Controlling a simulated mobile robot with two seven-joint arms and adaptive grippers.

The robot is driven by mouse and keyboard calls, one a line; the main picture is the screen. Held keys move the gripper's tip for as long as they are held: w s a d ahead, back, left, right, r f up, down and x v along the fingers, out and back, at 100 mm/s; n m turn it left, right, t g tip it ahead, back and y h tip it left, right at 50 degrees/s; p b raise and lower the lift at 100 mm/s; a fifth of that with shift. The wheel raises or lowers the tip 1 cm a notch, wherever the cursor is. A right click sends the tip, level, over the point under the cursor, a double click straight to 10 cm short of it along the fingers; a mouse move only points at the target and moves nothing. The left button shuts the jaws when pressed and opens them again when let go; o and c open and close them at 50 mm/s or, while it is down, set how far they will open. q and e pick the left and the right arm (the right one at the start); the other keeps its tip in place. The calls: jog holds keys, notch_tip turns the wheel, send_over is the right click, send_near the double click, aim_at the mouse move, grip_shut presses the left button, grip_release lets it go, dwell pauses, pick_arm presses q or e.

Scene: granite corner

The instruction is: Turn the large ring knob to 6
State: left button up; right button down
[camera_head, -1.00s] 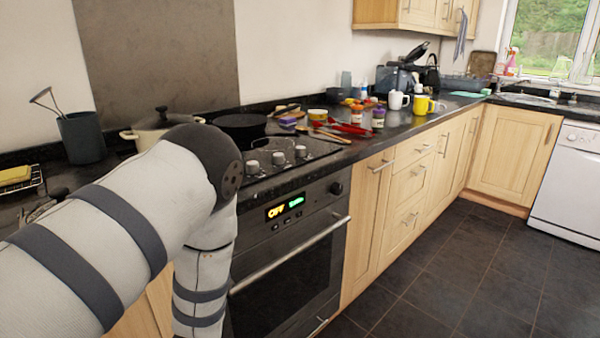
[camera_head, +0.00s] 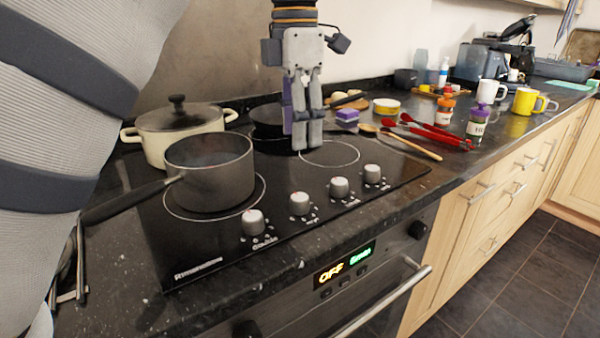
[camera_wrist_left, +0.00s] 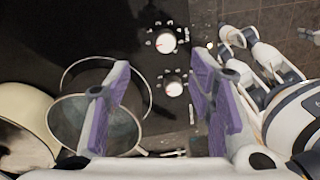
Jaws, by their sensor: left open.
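A black hob (camera_head: 283,240) carries a row of several silver knobs along its front right: the nearest knob (camera_head: 253,222), a second knob (camera_head: 299,203), a third knob (camera_head: 339,187) and the farthest knob (camera_head: 372,174). Their labels are too small to read, so I cannot tell which serves the large ring. My left gripper (camera_head: 308,138) hangs fingers down above the hob, behind the knobs, touching none. In the left wrist view its purple-padded jaws (camera_wrist_left: 160,112) are apart and empty, with two knobs (camera_wrist_left: 165,41) (camera_wrist_left: 174,87) beyond them.
A grey saucepan (camera_head: 210,175) stands on the front left ring, its handle pointing left. A lidded cream pot (camera_head: 178,130) and a black frying pan (camera_head: 270,122) stand behind. A wooden spoon (camera_head: 412,147) and red utensils (camera_head: 437,134) lie right of the hob. White jointed parts show right in the wrist view.

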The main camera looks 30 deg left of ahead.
aim_at(299, 196)
pick_arm(q)
jog(key=f, duration=0.7)
jog(key=s+d+f, duration=0.1)
jog(key=f, duration=0.3)
jog(key=shift+f+p, duration=0.35)
jog(key=shift+p, duration=0.05)
jog(key=c, duration=1.2)
